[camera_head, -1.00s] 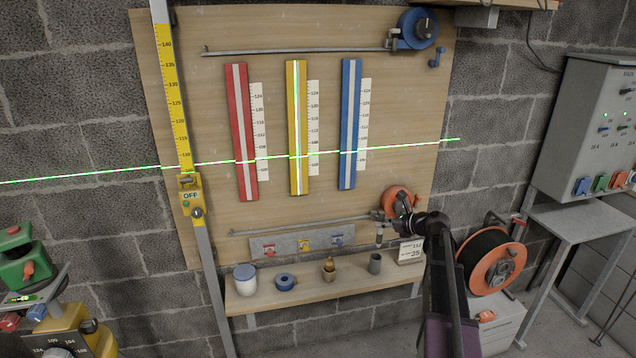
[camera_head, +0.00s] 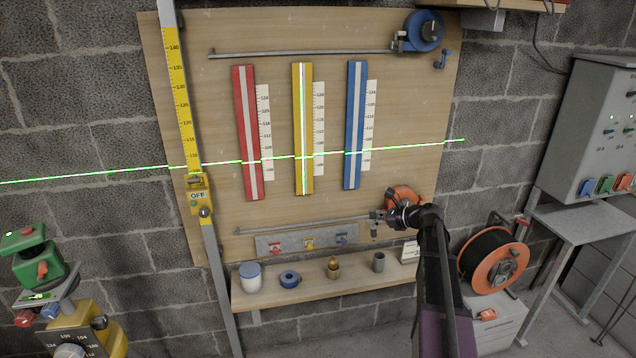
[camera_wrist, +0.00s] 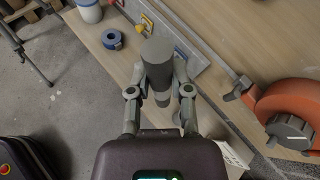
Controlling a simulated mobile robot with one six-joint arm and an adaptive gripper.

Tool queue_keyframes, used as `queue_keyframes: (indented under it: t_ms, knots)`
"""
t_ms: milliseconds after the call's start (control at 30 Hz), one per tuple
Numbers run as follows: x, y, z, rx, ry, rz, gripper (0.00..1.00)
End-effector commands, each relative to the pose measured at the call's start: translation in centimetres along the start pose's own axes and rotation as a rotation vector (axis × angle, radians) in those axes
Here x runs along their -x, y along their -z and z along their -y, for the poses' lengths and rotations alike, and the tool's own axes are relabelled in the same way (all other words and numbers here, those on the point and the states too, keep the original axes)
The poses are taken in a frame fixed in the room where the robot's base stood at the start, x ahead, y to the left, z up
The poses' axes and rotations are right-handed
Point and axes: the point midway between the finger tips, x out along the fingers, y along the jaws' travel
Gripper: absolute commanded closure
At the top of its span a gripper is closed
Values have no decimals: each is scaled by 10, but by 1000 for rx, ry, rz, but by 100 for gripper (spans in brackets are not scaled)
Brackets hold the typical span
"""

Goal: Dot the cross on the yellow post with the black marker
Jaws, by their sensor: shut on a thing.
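The yellow post (camera_head: 310,110) is mounted upright on the wooden board, with a pale stripe down its middle. A bright vertical line runs along it and a green level line crosses it low down, forming the cross (camera_head: 303,157). My gripper (camera_head: 375,224) is below and to the right of the post, apart from the board. It is shut on the dark grey marker (camera_wrist: 157,60), which shows between the fingers in the wrist view. In the head view the marker is small and points down above the shelf. The post is not visible in the wrist view.
A red post (camera_head: 240,110) and a blue post (camera_head: 350,110) flank the yellow one. The shelf (camera_head: 300,290) below holds a white jar (camera_head: 250,278), blue tape (camera_head: 289,279) and a grey cup (camera_head: 378,263). An orange reel (camera_head: 403,198) is beside my arm.

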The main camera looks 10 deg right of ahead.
Motion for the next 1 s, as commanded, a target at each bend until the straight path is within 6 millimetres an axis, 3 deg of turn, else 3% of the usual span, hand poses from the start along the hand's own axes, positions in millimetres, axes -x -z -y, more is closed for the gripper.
queue_keyframes:
  t_ms: [33,567,1000]
  knots:
    - [-1,-14,-4,59,-19,1,100]
    - [-22,-92,-51,783,-114,93,100]
    - [-27,-173,-88,1328,-107,316,100]
